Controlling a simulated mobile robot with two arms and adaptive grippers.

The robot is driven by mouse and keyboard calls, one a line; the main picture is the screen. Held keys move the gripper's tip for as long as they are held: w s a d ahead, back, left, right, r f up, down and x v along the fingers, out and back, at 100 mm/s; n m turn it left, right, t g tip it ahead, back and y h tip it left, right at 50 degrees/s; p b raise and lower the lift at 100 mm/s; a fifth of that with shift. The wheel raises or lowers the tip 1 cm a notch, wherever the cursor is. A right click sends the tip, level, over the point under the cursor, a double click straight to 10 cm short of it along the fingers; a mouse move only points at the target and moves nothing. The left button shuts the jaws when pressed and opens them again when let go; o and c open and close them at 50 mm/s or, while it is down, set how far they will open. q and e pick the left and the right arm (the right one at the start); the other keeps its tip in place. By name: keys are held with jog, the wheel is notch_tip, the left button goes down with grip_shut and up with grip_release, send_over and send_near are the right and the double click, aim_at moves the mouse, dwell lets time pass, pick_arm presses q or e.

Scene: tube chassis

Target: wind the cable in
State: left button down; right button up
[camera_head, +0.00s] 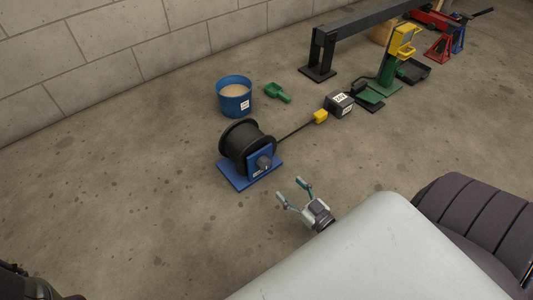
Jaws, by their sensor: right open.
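A black cable reel (240,139) sits on a blue stand (250,175) on the concrete floor, with a round grey knob (264,163) on its front face. A thin dark cable (296,131) runs taut from the reel up and right to a yellow block (320,117) beside a dark box (339,105) with white labels. My right gripper (293,190) is open and empty, to the lower right of the reel and apart from it. My left gripper is not in view; only a dark part shows at the lower left.
A blue bucket (235,103) with tan contents and a green scoop (278,93) stand behind the reel. A green-and-yellow machine (395,68), black beam (365,24) and red and blue jack stands (439,47) are at upper right. The left floor is clear.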

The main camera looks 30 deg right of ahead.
aim_at(266, 165)
jog(key=w+b, duration=0.2)
jog(key=w, duration=0.1)
jog(key=w+b, duration=0.2)
jog(key=w, duration=0.2)
jog(key=w+a+b, duration=0.1)
jog(key=w, duration=0.3)
jog(key=shift+f+b, duration=0.1)
jog(key=shift+b, duration=0.3)
jog(key=shift+w, duration=0.5)
jog(key=c, duration=1.1)
jog(key=shift+c, duration=0.2)
